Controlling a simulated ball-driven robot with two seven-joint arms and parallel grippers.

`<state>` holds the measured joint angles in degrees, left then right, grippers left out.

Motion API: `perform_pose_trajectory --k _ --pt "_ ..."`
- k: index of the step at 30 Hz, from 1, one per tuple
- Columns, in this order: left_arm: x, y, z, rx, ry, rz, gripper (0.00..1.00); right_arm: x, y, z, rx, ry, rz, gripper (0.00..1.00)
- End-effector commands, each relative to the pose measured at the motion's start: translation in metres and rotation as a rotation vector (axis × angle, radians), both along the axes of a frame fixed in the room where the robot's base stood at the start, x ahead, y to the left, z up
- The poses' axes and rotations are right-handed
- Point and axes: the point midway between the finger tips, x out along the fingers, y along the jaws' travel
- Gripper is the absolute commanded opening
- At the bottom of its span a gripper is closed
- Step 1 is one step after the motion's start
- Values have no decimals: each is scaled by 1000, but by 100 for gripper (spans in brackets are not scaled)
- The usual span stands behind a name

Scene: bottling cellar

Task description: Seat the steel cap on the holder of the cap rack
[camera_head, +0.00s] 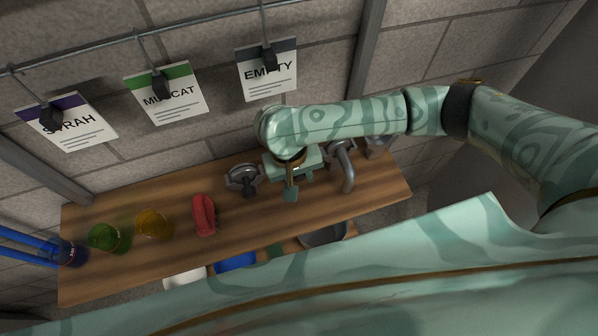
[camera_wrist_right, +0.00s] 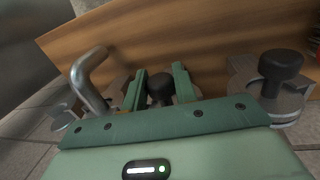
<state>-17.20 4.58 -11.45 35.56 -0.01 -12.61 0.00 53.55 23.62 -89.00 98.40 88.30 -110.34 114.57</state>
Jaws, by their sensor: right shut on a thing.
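My right gripper (camera_head: 290,190) is over the back right part of the wooden bench. In the right wrist view its two green fingers (camera_wrist_right: 161,88) are shut on a black knob (camera_wrist_right: 162,90), seemingly the handle of the steel cap; any steel below it is mostly hidden by the gripper body. A similar round steel piece with a black knob (camera_head: 243,178) stands just left of the gripper. It also shows at the right of the wrist view (camera_wrist_right: 275,80). I cannot tell which steel part is the rack's holder. My left gripper is not in view.
A bent steel pipe (camera_head: 346,168) stands close right of the gripper, with a grey piece (camera_head: 378,146) beyond. A red object (camera_head: 204,215), yellow glass (camera_head: 154,225) and green glass (camera_head: 108,238) stand left. Bowls sit below the bench's front edge. Bare wood (camera_head: 285,222) lies in front.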

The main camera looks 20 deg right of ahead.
Motion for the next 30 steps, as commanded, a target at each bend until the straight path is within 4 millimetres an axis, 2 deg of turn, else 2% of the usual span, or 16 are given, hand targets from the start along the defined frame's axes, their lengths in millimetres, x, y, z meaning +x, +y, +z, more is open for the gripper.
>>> perform_pose_trajectory --k 15,16,18,19,26,30 --pt "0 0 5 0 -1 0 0 0 0 -5 0 -1 1 2" --pt "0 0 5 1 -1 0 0 0 0 -5 0 -1 0 31" --pt "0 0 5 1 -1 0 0 0 0 -5 0 -1 0 50" --pt "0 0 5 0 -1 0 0 0 0 -5 0 -1 0 54" --pt "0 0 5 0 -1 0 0 0 0 -5 0 0 0 54" --pt "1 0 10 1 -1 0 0 0 1 4 1 -1 0 54"
